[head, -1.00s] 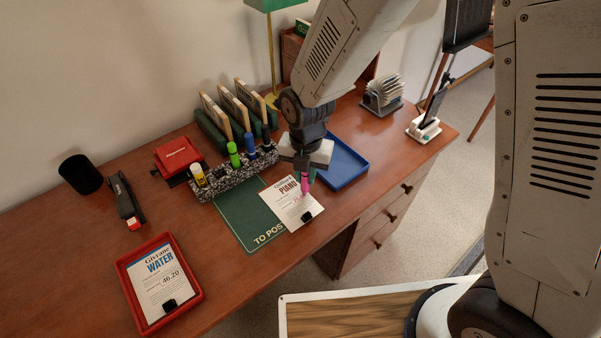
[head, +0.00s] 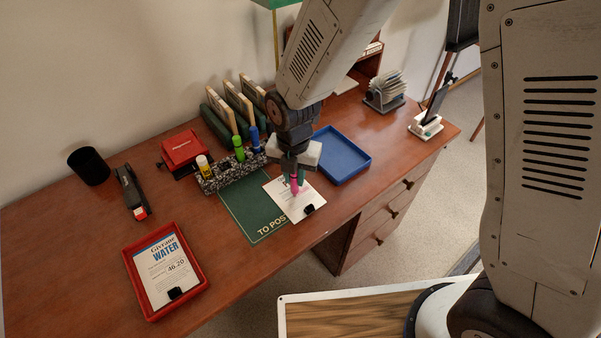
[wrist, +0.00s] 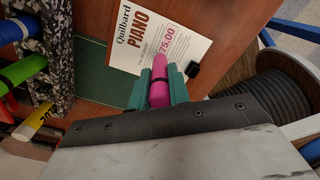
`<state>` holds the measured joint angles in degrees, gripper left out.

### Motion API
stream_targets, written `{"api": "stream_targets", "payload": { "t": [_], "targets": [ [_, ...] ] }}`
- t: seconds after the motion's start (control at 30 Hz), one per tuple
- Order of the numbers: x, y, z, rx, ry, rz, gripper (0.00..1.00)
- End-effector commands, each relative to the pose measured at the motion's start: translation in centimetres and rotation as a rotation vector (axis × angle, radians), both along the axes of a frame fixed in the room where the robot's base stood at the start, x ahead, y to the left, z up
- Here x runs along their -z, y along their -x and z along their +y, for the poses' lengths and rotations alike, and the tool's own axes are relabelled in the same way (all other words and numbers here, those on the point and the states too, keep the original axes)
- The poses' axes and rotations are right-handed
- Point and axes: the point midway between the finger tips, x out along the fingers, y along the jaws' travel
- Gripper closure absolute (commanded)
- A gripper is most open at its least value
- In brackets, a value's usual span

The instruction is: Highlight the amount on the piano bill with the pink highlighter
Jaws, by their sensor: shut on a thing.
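The piano bill (head: 308,203) is a white sheet with a black clip (head: 309,209), lying partly on the green "TO POST" mat (head: 252,216). In the wrist view the bill (wrist: 190,48) reads "Quilhard PIANO", with a pink-tinted amount "75.00" (wrist: 168,40). My gripper (head: 296,182) is over the bill, its teal fingers shut on the pink highlighter (wrist: 158,80). The highlighter points down at the bill just below the amount in the wrist view. I cannot tell whether its tip touches the paper.
A speckled holder (head: 228,175) with yellow, green and blue highlighters stands left of my gripper. A blue tray (head: 342,154) is at its right. The water bill (head: 165,270) lies in a red tray (head: 200,290) at front left.

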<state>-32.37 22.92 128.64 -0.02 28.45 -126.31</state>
Motion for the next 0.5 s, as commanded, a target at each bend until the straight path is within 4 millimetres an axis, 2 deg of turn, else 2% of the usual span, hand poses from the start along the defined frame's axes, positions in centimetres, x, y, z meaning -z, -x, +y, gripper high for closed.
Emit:
{"api": "stream_targets", "payload": {
  "t": [0.13,0.2,0.5],
  "targets": [
    [-0.6,0.0,0.4,0.004,-0.001,-0.002,1.0],
    [-2.1,0.0,0.4,0.003,-0.002,-0.003,1.0],
    [-4.7,0.1,0.5,0.001,-0.001,-0.002,1.0]
  ]
}}
